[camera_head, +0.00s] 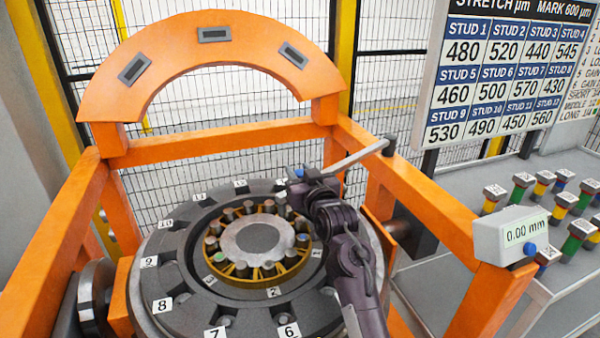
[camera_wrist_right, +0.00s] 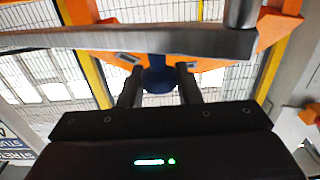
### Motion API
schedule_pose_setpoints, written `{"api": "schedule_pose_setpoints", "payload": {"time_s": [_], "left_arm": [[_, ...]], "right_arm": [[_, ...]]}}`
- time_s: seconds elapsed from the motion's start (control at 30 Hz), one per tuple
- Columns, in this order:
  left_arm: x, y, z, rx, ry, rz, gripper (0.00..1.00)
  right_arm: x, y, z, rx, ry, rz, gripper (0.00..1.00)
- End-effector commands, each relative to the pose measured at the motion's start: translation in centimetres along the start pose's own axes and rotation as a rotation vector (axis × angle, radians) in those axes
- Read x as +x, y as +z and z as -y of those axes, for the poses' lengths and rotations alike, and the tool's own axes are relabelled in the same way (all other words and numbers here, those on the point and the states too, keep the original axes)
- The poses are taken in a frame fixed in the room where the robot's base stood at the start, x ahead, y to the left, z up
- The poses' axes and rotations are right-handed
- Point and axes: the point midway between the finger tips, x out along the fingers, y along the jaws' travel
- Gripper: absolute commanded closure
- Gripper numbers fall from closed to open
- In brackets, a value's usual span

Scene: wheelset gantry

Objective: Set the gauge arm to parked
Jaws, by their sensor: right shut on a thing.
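The gauge arm (camera_head: 357,157) is a flat grey bar on a dark pivot post (camera_head: 389,145) on the orange frame's right rail. It reaches left and inward over the edge of the wheel. My right gripper (camera_head: 300,178) is at its free end, above the hub's right side. In the right wrist view the bar (camera_wrist_right: 150,40) crosses the top, and the gripper's fingers (camera_wrist_right: 160,82) are shut on a blue knob (camera_wrist_right: 158,78) under it. The grip is partly hidden in the head view. My left gripper is not in view.
The orange gantry frame (camera_head: 235,132) with its arch surrounds the numbered wheel (camera_head: 180,300) and its ring of studs. A readout box (camera_head: 512,235) showing 0.00 mm sits on the right rail. A grey table (camera_head: 470,190) with several coloured studs stands at the right, below a stud chart (camera_head: 500,75).

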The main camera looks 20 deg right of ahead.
Motion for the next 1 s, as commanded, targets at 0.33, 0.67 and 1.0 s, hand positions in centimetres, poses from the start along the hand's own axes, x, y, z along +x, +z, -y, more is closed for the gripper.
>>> {"api": "schedule_pose_setpoints", "payload": {"time_s": [0.33,0.67,1.0], "left_arm": [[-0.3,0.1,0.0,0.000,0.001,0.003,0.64],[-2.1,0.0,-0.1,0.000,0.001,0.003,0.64],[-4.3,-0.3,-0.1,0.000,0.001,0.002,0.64]], "right_arm": [[-1.2,0.0,-0.7,-0.004,-0.027,0.001,1.00],[-6.8,-0.3,-3.8,-0.009,-0.183,0.005,1.00],[-12.7,-0.3,-8.6,-0.005,-0.376,0.005,1.00]]}}
